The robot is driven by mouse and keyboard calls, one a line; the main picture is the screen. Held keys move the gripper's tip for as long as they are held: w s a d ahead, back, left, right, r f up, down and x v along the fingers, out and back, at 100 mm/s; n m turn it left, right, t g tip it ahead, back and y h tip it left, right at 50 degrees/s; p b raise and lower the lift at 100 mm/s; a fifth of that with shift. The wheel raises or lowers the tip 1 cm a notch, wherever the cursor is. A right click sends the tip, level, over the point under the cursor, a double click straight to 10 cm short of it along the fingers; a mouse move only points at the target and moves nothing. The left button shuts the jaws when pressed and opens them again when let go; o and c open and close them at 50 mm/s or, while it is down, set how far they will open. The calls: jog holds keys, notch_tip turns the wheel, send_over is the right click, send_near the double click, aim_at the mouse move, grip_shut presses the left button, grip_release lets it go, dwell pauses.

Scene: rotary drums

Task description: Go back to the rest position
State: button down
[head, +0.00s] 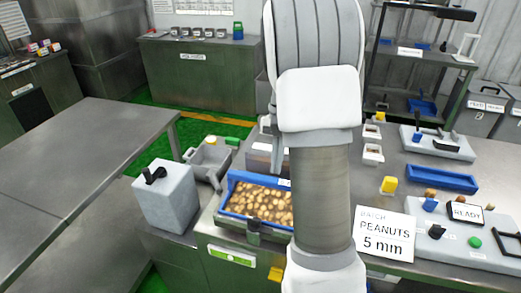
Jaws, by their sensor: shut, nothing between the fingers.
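My arm rises through the middle of the head view as white and grey links, from the bottom edge to the top edge. My gripper is not seen; the arm's own links may hide it. The arm stands in front of the work table, just right of a blue-rimmed tray (224,205) full of peanuts (258,203). Part of the table behind the arm is hidden.
A grey box with a black handle (166,195) and a grey hopper (207,160) stand left of the tray. A sign reading PEANUTS 5 mm (385,234), a control panel (455,240) and a blue tray (442,179) are right. The left table (85,150) is bare.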

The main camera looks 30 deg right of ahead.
jog(key=s+a+r+n+t+h, duration=0.1)
jog(key=s+a+r+n+t, duration=0.15)
jog(key=a+r, duration=0.25)
jog(key=s+a+r+n+t, duration=0.1)
jog(key=s+a+r+n, duration=0.1)
jog(key=s+a+r, duration=0.3)
jog(key=s+a+r+n+t+h, duration=0.1)
jog(key=s+a+r+n+t, duration=0.1)
jog(key=s+a+n+t, duration=0.2)
jog(key=s+a+n, duration=0.1)
jog(key=s+a, duration=0.2)
jog(key=s, duration=0.3)
jog(key=shift+a+r+p, duration=0.3)
jog(key=shift+r+p, duration=0.05)
jog(key=shift+r, duration=0.05)
jog(key=shift+d, duration=0.1)
